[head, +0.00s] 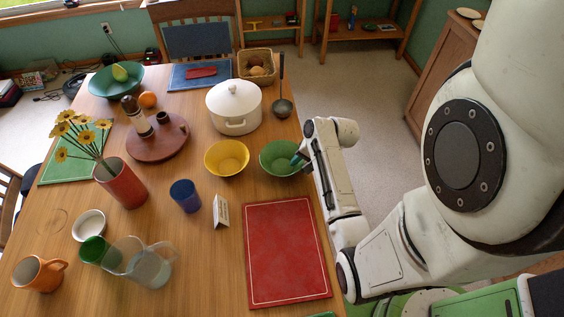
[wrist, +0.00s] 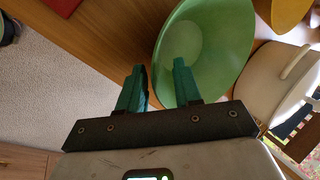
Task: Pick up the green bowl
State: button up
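The green bowl (head: 277,160) stands upright near the table's right edge, right of the yellow bowl (head: 227,158). In the wrist view, the green bowl (wrist: 212,50) fills the upper middle. My gripper (wrist: 158,68) has two teal fingers spread apart with nothing held between them. The bowl's rim runs between the fingers in that view: the left finger shows outside it, the right one over its inside. In the head view, my gripper (head: 299,158) is at the bowl's right rim. I cannot tell whether the fingers touch it.
A white lidded pot (head: 234,108) and a ladle (head: 282,106) stand behind the bowl. A red board (head: 287,252) lies in front, with a small card (head: 221,211) and a blue cup (head: 185,196) to its left. A darker green bowl (head: 101,84) holds a pear at the back left.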

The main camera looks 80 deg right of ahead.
jog(key=shift+w+f, duration=0.1)
jog(key=shift+f, duration=0.1)
jog(key=shift+c, duration=0.4)
grip_shut()
